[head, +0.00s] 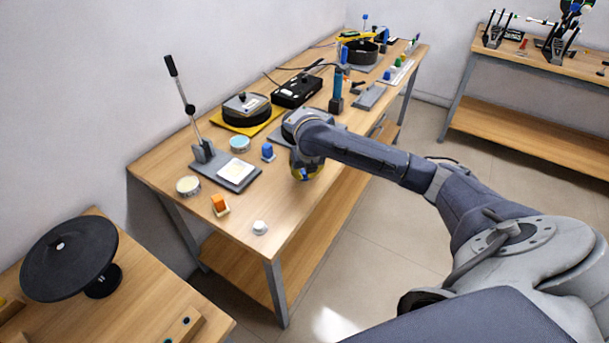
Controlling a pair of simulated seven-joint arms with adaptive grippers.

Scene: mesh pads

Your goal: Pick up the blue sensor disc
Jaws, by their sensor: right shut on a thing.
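A round, light-blue-topped disc (239,143) lies on the wooden workbench, behind the white square on a grey plate. My right arm reaches in from the right, and my right gripper (306,172) is low over the bench's front edge, to the right of this disc and apart from it. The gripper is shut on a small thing. Yellow and a little blue show there, but the wrist hides most of it, so I cannot tell what it is. My left gripper is not in view.
A lever stand (203,152) rises at the bench's left end. A blue block (267,151), a cream disc (188,185), an orange block (219,203) and a white knob (260,227) stand nearby. A black round device (246,108) sits behind.

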